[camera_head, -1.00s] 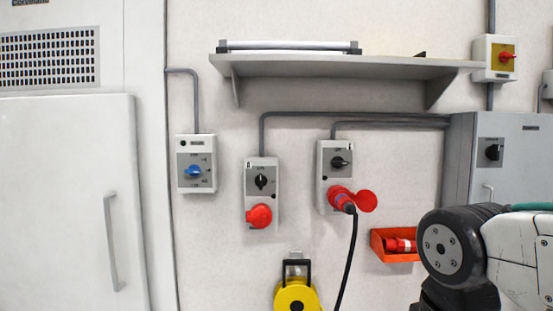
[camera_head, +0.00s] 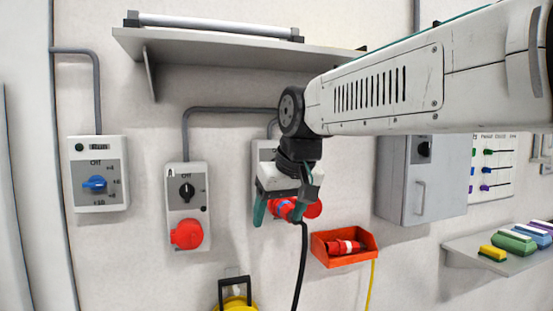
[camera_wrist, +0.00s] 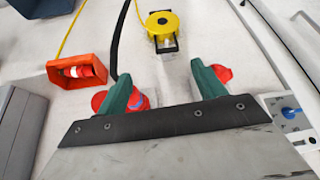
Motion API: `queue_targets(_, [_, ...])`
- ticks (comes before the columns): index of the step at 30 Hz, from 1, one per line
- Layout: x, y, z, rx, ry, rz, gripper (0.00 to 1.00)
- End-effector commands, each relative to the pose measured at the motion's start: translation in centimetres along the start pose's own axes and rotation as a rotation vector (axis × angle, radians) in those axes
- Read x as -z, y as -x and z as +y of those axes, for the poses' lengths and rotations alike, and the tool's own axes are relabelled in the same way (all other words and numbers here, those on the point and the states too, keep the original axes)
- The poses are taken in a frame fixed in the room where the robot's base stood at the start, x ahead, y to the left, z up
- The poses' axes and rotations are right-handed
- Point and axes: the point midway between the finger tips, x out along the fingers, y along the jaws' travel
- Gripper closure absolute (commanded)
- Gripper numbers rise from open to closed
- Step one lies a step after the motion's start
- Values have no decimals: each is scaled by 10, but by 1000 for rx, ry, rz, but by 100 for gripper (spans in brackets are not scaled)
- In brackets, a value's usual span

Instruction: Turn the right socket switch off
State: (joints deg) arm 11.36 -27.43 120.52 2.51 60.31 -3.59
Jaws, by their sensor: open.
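The right socket box (camera_head: 264,150) is light grey and hangs on the wall, mostly hidden behind my arm and gripper in the head view. Its switch is hidden, so I cannot see its position. A red plug (camera_head: 286,209) with a black cable sits in this socket. My gripper (camera_head: 279,212) is open and empty in front of the socket, fingers pointing down beside the plug. In the wrist view, my gripper (camera_wrist: 163,88) has its green fingers spread apart, with the red plug (camera_wrist: 137,101) behind one finger. I cannot tell if they touch.
The left socket (camera_head: 187,205) has a black switch and red cap. A blue-knobbed switch box (camera_head: 97,173) is further left. An orange bin (camera_head: 345,258) holds a red connector at right. A shelf (camera_head: 225,50) hangs above; a grey cabinet (camera_head: 442,190) stands right.

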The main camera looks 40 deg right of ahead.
Motion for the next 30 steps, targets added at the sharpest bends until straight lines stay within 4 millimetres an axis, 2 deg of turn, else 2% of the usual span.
queue_targets(1, [42,10,18,-17,-30,61,31])
queue_targets(3, [92,24,40,-39,-57,143,31])
queue_targets(6, [144,41,67,-66,-84,237,31])
queue_targets(9, [174,52,85,-85,-99,295,31])
queue_targets(14, [190,47,94,-94,-104,320,31])
queue_targets(24, [205,-2,96,-92,-101,319,31])
queue_targets(30, [209,-15,98,-92,-101,320,31])
